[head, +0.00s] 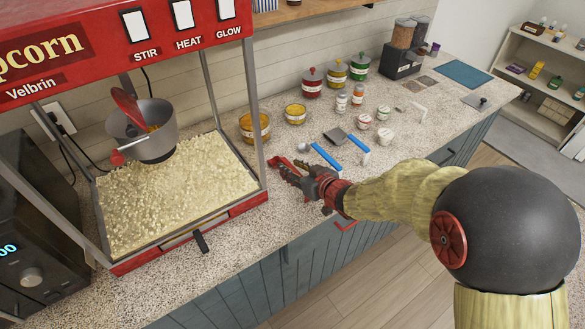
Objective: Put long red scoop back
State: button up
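A red piece that looks like part of the long red scoop (276,162) shows on the counter, just beyond my gripper's fingertips, right of the popcorn machine. The rest of it is hidden or too small to make out. My gripper (286,170) reaches in from the right, low over the counter, with its dark fingers pointing left at the red piece. The two fingers show one beside the other, but I cannot tell whether they are open or closed on it.
The popcorn machine (188,228) full of popcorn stands at left, beside a black microwave (30,215). Two blue-handled tools (326,155) (358,143) lie behind my gripper. Yellow tubs (295,114), small jars (357,96) and lidded canisters (311,82) stand farther back.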

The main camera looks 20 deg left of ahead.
jog(key=shift+d+r, duration=0.1)
jog(key=shift+r, duration=0.15)
jog(key=p+v, duration=0.4)
jog(key=v, duration=0.8)
jog(key=d+r+m+t+h, duration=0.1)
jog(key=d+r+m+h, duration=0.3)
jog(key=d, duration=0.7)
jog(key=d+r+m+t+h, duration=0.1)
jog(key=d+r+m+h, duration=0.1)
jog(key=d+r+h, duration=0.6)
jog(key=s+d+r+m+g+y, duration=0.1)
jog(key=s+d, duration=0.3)
jog(key=s, duration=0.7)
jog(key=s+d+r+m+g, duration=0.1)
jog(key=s+d+g, duration=0.3)
jog(key=s, duration=0.8)
jog(key=shift+d+m+y, duration=0.4)
jog(key=shift+d+m, duration=0.1)
jog(key=shift+m, duration=0.4)
